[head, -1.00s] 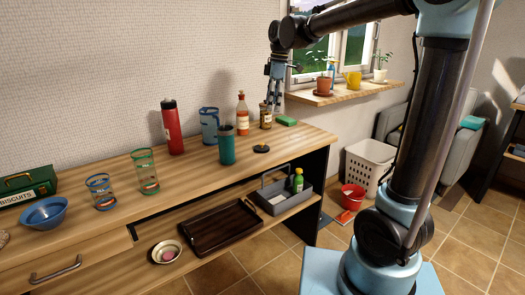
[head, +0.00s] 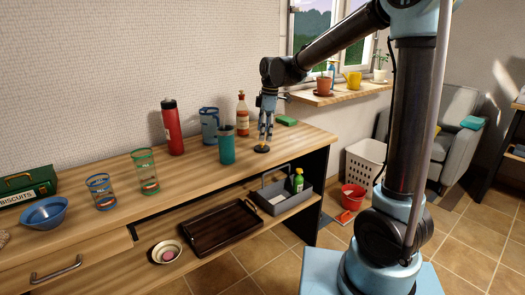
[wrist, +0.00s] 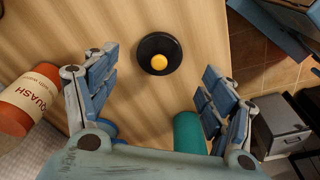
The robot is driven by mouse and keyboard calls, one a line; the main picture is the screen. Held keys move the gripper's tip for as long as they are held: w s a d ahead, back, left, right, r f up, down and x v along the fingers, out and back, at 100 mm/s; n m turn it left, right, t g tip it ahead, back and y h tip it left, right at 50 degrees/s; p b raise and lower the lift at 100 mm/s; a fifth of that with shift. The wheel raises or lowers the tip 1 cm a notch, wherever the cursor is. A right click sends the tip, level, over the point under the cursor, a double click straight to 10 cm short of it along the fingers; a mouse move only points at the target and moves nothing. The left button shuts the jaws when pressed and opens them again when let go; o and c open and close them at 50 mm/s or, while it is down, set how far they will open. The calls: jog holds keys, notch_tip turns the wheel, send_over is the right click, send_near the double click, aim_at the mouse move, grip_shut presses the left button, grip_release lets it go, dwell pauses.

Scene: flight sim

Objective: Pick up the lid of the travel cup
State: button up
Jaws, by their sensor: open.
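The lid (head: 262,149) is a small black disc lying flat on the wooden counter, right of the teal travel cup (head: 227,148). In the wrist view the lid (wrist: 154,53) shows an orange-yellow knob at its middle. The cup (wrist: 190,132) stands upright and is partly hidden by my right finger there. My gripper (head: 266,132) points down just above the lid. In the wrist view its open fingers (wrist: 160,62) are spread to either side, with the lid a little beyond the fingertips. Nothing is held.
A blue cup (head: 209,125) and red flask (head: 173,127) stand further left. A green sponge (head: 286,121) lies right. The counter's front edge is near the lid.

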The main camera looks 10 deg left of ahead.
aim_at(262, 147)
jog(key=shift+s+a+f, duration=0.1)
jog(key=shift+a+f, duration=0.15)
jog(key=shift+f, duration=1.1)
jog(key=shift+a+f, duration=0.2)
jog(key=shift+f, duration=1.1)
jog(key=c, duration=1)
